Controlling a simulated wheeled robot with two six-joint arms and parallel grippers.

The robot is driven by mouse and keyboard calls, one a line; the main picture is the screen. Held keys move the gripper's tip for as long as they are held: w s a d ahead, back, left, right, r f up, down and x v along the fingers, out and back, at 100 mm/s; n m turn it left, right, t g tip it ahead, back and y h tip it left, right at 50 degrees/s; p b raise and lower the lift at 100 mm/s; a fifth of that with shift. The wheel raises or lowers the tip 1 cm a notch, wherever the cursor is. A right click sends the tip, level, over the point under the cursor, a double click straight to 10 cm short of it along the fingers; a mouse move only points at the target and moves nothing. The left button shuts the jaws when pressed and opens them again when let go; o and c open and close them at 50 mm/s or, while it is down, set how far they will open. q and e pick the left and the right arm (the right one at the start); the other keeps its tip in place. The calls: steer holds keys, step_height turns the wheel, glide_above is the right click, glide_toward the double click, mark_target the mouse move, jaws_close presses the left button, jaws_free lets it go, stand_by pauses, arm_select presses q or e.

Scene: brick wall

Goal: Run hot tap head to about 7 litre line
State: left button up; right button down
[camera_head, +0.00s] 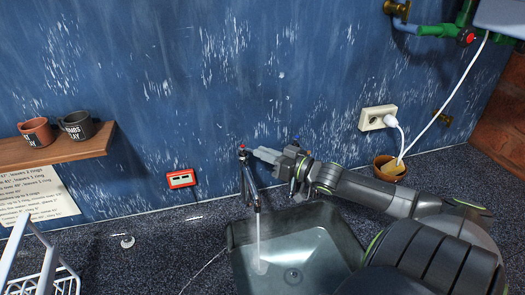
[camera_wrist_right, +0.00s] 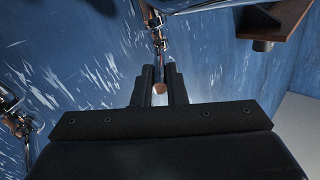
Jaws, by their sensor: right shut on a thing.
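The metal tap (camera_head: 248,180) stands at the back of the sink, with a red mark on its top. A stream of water (camera_head: 258,235) runs from it into the sink basin (camera_head: 315,245). My right gripper (camera_head: 262,155) reaches in from the right, its fingertips at the tap's top. In the right wrist view, my fingers (camera_wrist_right: 161,88) are nearly together with a small brownish piece (camera_wrist_right: 160,88) between them, apparently the tap head; the fingers hide part of it. The red box (camera_head: 181,178) with a small display is on the wall; its reading is too small to make out. My left gripper is not in view.
A wooden shelf (camera_head: 60,150) with two mugs is at the left, above a paper note (camera_head: 35,195). A white rack (camera_head: 45,275) stands at the lower left. A socket (camera_head: 378,117) with a white cable and a brown bowl (camera_head: 390,167) are at the right.

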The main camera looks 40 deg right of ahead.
steer(key=shift+f, duration=0.1)
steer(key=c, duration=1.5)
jaws_free()
steer(key=shift+w, duration=0.1)
steer(key=shift+o, duration=0.2)
steer(key=shift+s+p, duration=0.5)
steer(key=shift+p, duration=0.05)
steer(key=p+v, duration=0.4)
steer(key=v, duration=1.2)
steer(key=shift+s+p, duration=0.25)
steer(key=shift+p, duration=0.05)
steer(key=shift+d, duration=0.1)
